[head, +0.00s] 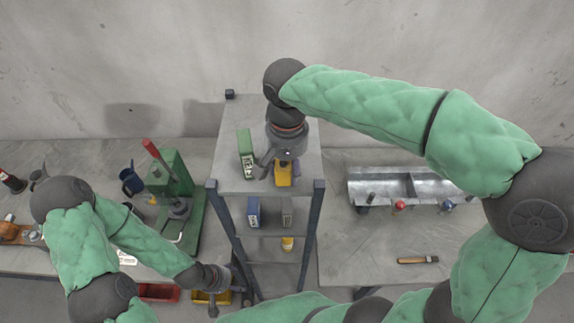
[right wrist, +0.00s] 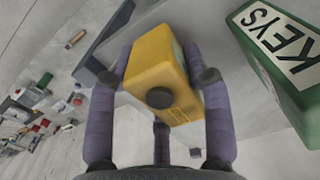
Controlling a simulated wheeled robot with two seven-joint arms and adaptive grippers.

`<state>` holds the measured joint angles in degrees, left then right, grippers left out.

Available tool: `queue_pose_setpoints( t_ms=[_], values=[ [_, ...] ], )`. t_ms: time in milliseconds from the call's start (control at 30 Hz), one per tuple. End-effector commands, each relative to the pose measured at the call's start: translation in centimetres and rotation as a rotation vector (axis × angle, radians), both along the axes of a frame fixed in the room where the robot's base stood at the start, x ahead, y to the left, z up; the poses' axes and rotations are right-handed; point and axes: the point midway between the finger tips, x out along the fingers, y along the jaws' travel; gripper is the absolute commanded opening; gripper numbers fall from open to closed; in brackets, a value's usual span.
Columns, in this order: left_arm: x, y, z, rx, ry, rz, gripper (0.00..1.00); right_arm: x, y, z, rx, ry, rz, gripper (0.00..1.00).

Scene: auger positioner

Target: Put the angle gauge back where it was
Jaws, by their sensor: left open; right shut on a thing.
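A yellow box-shaped device with a dark round knob, which I take for the angle gauge (head: 283,176), is at the front edge of the shelf unit's grey top (head: 235,180). My right gripper (head: 281,160) is shut on it from above. In the right wrist view the yellow gauge (right wrist: 155,62) sits between the purple-grey fingers; I cannot tell whether it touches the shelf top. My left gripper (head: 222,284) is open, low at the left of the shelf unit, close to a yellow bin (head: 208,298).
A green box marked KEYS (head: 245,155) stands just left of my right gripper; it also shows in the right wrist view (right wrist: 280,50). Lower shelves hold a blue box (head: 253,212) and a grey box (head: 287,212). A green press (head: 175,190) stands left, a metal tray (head: 405,187) right.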

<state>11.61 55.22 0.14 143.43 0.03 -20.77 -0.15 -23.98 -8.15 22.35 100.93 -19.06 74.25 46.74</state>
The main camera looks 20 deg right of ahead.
Motion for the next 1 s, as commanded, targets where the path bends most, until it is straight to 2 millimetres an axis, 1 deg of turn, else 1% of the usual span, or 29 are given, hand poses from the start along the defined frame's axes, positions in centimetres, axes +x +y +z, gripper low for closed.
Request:
queue_pose_setpoints(
  t_ms=[100,300,467,500,533,567,867,1000],
  values=[
    [0.0,0.0,0.05,0.0,0.0,0.0,0.74,0.03,-0.01,-0.42,0.001,-0.002,-0.001,0.03],
    [0.01,0.0,0.03,0.0,0.0,0.0,0.74,0.03,0.01,-0.42,0.001,-0.002,-0.001,0.03],
    [0.01,0.0,-0.3,0.0,0.0,0.0,0.74,0.03,0.01,-0.85,0.0,-0.002,-0.001,0.03],
    [0.0,0.0,-0.21,0.0,0.0,0.0,0.74,0.02,0.02,-0.79,0.001,-0.001,-0.001,0.61],
    [0.0,0.0,-0.19,0.0,0.0,0.0,0.74,0.02,0.02,-0.77,0.001,-0.001,-0.001,0.7],
    [0.0,0.0,-0.18,0.0,0.0,0.0,0.74,0.02,0.02,-0.76,0.001,-0.001,-0.001,0.74],
    [0.01,0.0,-0.16,0.0,0.0,0.0,0.74,0.02,0.02,-0.72,0.001,-0.001,-0.001,0.74],
    [0.01,0.0,0.14,0.0,0.0,0.0,0.74,0.05,0.04,-0.14,0.001,-0.002,-0.001,0.74]
  ],
)
